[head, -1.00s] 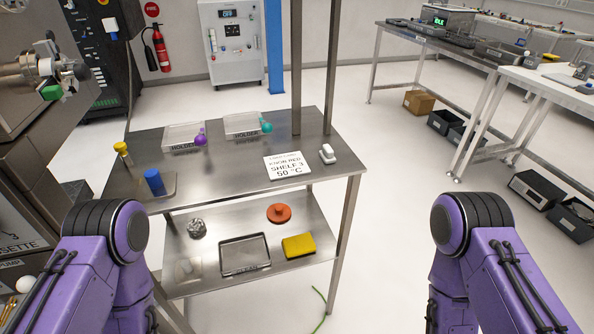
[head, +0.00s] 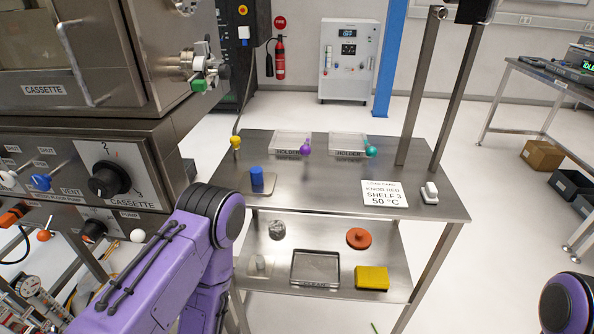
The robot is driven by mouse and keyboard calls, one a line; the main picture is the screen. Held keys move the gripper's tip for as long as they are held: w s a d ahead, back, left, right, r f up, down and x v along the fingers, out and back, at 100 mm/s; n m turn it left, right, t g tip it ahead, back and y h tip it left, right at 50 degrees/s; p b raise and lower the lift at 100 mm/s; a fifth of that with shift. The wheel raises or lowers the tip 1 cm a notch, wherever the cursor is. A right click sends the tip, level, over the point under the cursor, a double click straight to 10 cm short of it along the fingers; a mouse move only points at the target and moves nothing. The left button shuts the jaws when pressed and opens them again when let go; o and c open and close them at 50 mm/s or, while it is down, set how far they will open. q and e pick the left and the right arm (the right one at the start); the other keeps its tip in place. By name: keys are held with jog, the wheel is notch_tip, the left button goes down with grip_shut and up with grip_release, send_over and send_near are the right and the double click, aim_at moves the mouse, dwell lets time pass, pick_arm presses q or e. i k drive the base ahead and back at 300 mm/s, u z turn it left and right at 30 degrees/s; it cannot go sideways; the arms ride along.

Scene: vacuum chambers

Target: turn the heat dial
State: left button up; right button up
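No dial with a readable heat label shows. A large black dial (head: 110,182) with numbers around it sits on the front panel of the steel machine at the left, above the word CASSETTE. A white card (head: 384,194) on the steel table has text that seems to include SHELF 3 and 50 °C. My purple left arm comes up in front of the machine's lower right, and part of my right arm shows at the right edge. Neither gripper is in view.
The steel table (head: 290,205) holds two clear holders, a blue cylinder (head: 257,180) and a white object (head: 430,192). Its lower shelf holds a tray, a yellow block (head: 372,278) and an orange-red disc (head: 359,238). Open floor lies right of the table.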

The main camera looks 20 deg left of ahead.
aim_at(94, 229)
jog(key=u, duration=2.05)
jog(key=k, duration=1.05)
jog(key=u, duration=0.85)
jog(key=i, duration=0.85)
jog(key=z, duration=0.6)
jog(key=i, duration=0.7)
jog(key=z, duration=0.65)
